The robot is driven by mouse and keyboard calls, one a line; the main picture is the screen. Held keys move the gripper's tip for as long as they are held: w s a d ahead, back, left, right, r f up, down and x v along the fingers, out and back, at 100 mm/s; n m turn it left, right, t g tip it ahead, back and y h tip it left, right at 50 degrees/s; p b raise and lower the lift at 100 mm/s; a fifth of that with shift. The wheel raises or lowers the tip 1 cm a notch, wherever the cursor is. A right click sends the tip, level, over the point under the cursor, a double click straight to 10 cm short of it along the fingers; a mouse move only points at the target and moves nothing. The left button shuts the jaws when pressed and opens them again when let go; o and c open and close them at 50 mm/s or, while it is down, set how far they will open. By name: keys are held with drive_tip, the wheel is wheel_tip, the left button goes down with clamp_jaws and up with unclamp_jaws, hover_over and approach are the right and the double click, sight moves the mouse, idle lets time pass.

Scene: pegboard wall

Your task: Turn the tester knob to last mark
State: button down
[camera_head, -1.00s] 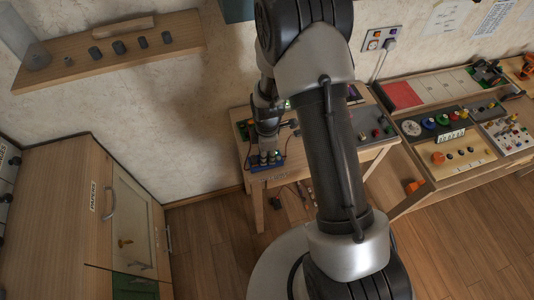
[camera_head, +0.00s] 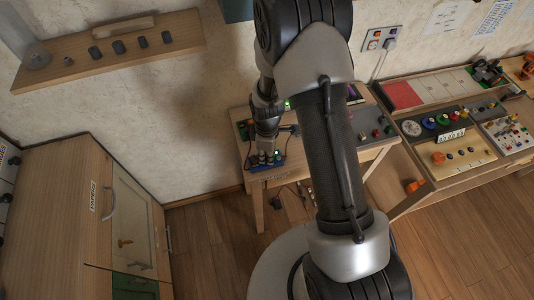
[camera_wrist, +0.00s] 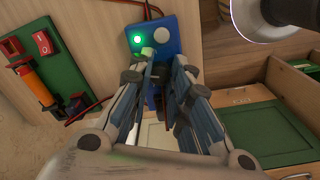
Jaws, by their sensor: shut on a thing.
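The tester is a small blue box (camera_wrist: 165,38) on the wooden table, with a lit green lamp (camera_wrist: 138,39) and a pale round button (camera_wrist: 162,34) on its face. It also shows in the head view (camera_head: 281,163), partly covered by my gripper. My gripper (camera_wrist: 165,64) reaches onto the near part of the tester, with its two fingers close together. It is shut on the tester knob, which is mostly hidden between the fingers. The knob's pointer and the marks cannot be made out.
A green board with a red switch (camera_wrist: 42,43) and an orange cylinder (camera_wrist: 36,86) lies left of the tester, with red and black wires nearby. Panels with knobs (camera_head: 430,122) fill the right bench.

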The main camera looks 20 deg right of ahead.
drive_tip(key=c, duration=1.4)
unclamp_jaws()
drive_tip(key=shift+c, duration=0.2)
wheel_tip(320, 180, up, 12)
drive_tip(key=shift+s, duration=0.15)
drive_tip(key=shift+a, duration=0.1)
